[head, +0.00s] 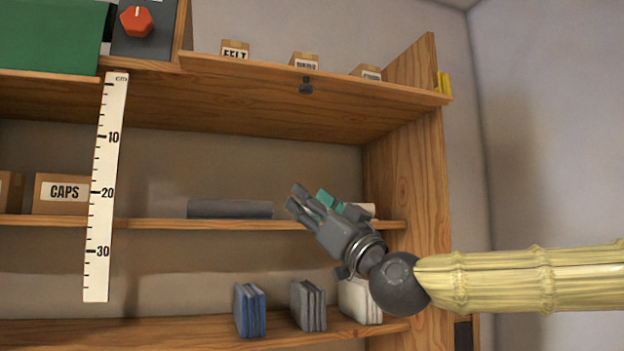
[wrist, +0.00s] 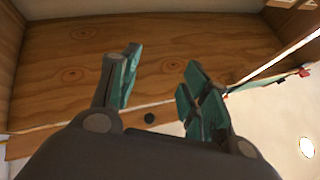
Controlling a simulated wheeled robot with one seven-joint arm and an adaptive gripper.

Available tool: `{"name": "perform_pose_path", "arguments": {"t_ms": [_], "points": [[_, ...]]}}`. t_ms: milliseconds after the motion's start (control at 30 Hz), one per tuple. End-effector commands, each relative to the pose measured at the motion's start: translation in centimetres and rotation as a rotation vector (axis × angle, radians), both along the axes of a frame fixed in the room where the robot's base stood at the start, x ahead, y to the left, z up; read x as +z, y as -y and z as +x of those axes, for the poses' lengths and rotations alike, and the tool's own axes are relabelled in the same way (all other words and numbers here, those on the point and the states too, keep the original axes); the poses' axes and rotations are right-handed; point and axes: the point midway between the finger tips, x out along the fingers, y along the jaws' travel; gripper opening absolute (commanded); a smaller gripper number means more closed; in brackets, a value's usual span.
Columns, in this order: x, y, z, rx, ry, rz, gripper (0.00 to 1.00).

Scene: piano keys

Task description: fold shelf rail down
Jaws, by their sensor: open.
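The shelf rail (head: 250,73) is a long wooden strip along the front edge of the top shelf. It looks upright and hides the lower parts of the boxes behind it. A small dark knob (head: 306,86) is on the rail; it also shows in the wrist view (wrist: 149,117), beyond and between my fingers. My gripper (head: 312,197) is open and empty, well below the rail, in front of the middle shelf and near the right side panel. In the wrist view, my gripper (wrist: 163,65) points up toward the wooden underside of the top shelf (wrist: 165,45).
Small labelled boxes (head: 235,49) stand on the top shelf. A grey roll (head: 230,209) and a CAPS box (head: 62,193) lie on the middle shelf. Folded cloths (head: 250,310) stand below. A white ruler (head: 102,220) hangs at left. The space between my gripper and the rail looks clear.

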Motion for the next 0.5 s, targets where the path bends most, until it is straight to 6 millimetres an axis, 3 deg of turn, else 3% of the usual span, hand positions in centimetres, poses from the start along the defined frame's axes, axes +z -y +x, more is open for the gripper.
{"name": "perform_pose_path", "arguments": {"t_ms": [33,100,200,333,500], "points": [[3.6,1.2,-1.5,-0.010,0.055,0.021,0.46],[7.2,2.5,-3.3,-0.021,0.114,0.043,0.46],[10.7,3.9,-5.3,-0.034,0.174,0.065,0.46],[12.9,4.7,-6.6,-0.041,0.212,0.078,0.46],[14.3,4.3,-6.2,-0.042,0.220,0.080,0.46]]}}
